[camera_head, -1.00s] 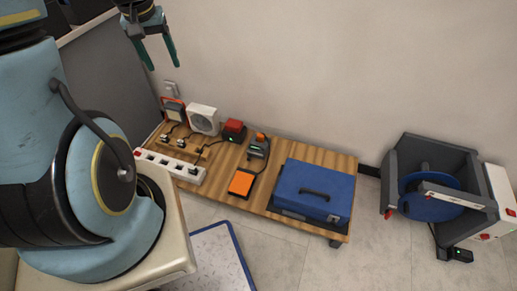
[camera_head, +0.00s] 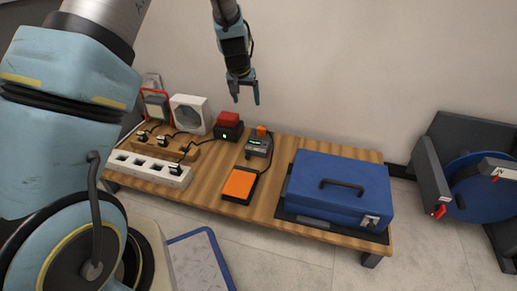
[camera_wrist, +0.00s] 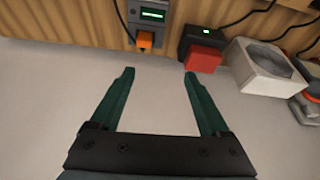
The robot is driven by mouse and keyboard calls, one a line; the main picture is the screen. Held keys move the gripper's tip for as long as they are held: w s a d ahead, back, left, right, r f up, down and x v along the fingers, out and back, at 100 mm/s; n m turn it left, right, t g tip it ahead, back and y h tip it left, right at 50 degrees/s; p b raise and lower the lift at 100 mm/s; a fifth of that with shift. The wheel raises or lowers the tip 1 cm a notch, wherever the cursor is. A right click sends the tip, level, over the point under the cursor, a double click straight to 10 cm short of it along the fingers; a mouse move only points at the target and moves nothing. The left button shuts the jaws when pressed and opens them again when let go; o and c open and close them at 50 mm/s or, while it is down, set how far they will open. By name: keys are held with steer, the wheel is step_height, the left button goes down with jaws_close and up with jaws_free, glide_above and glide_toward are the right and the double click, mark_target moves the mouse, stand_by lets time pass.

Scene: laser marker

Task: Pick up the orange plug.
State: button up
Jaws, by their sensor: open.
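The orange plug (camera_head: 261,131) is a small orange block on the back end of a grey device (camera_head: 258,146) with a green-lit display. The device stands on the low wooden bench (camera_head: 211,188). In the wrist view the plug (camera_wrist: 145,41) shows just beyond the fingertips, a little left of centre, with the device (camera_wrist: 152,15) behind it. My gripper (camera_head: 246,101) has dark green fingers and hangs above the back of the bench, above the plug and apart from it. In the wrist view my gripper (camera_wrist: 159,73) is open, with nothing between its fingers.
A red-topped black box (camera_head: 228,125) stands close to the left of the device, and a white fan-like box (camera_head: 190,114) farther left. An orange pad (camera_head: 239,184) lies in front. A white power strip (camera_head: 150,170) is at left, a blue case (camera_head: 335,205) at right. The wall (camera_head: 350,70) rises behind.

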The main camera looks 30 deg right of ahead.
steer(key=b, duration=0.3)
glide_toward(261, 128)
steer(key=f, duration=0.1)
steer(key=w+f+b, duration=0.1)
steer(key=f, duration=0.1)
steer(key=shift+w+d+f+m+b, duration=0.25)
steer(key=shift+w+d+m+b, duration=0.05)
steer(key=shift+d+m+b, duration=0.1)
steer(key=b+x, duration=0.2)
steer(key=x, duration=0.1)
steer(key=b+x, duration=0.1)
steer(key=shift+s+d+f, duration=0.15)
steer(key=shift+s+f, duration=0.15)
steer(key=shift+f, duration=0.05)
steer(key=shift+w+d+f+b, duration=0.1)
steer(key=shift+f+b, duration=0.15)
steer(key=shift+b, duration=0.1)
steer(key=shift+r, duration=0.1)
steer(key=shift+c, duration=0.2)
jaws_close()
